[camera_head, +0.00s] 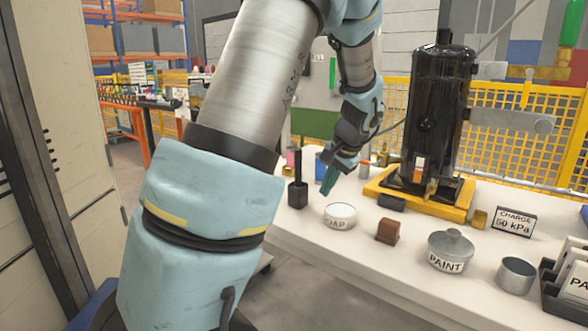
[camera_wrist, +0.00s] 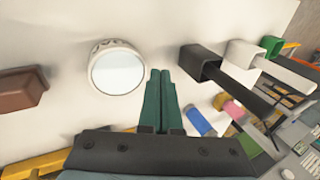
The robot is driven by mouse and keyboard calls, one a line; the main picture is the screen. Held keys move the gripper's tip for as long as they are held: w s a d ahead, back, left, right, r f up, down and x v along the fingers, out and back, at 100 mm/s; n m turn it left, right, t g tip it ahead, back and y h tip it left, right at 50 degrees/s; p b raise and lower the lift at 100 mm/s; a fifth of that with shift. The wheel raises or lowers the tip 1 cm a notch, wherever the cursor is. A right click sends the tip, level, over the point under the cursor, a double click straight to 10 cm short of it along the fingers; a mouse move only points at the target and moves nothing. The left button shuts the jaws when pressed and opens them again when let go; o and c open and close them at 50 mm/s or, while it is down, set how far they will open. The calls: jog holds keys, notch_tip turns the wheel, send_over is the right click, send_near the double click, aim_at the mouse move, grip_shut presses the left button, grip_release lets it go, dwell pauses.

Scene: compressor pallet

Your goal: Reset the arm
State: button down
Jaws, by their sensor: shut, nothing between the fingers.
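My gripper (camera_head: 328,180) is at the end of my arm, above the white table (camera_head: 330,245), between the black holder and the black compressor. In the wrist view its two green fingers (camera_wrist: 161,82) lie together with nothing between them. A round white cap tin (camera_head: 340,216) stands on the table in front of the gripper. It also shows in the wrist view (camera_wrist: 117,70), just left of the fingertips. My large arm links hide much of the left and middle of the head view.
The black compressor (camera_head: 437,120) stands on a yellow pallet (camera_head: 420,200). A brown block (camera_head: 388,231), a paint tin (camera_head: 450,252), a grey cup (camera_head: 516,276) and a charge sign (camera_head: 513,222) stand on the table. A black holder (camera_head: 298,193) stands left. Yellow fencing (camera_head: 530,140) is behind.

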jog(key=s+a+f+n+g+h, duration=0.3)
jog(key=s+a+n, duration=0.4)
jog(key=s+a, duration=0.9)
notch_tip(320, 180, up, 15)
jog(key=s+p, duration=0.2)
jog(key=p, duration=1.3)
jog(key=shift+d+f+t+p, duration=0.15)
jog(key=shift+d+t+p, duration=0.15)
jog(key=shift+d+p, duration=0.1)
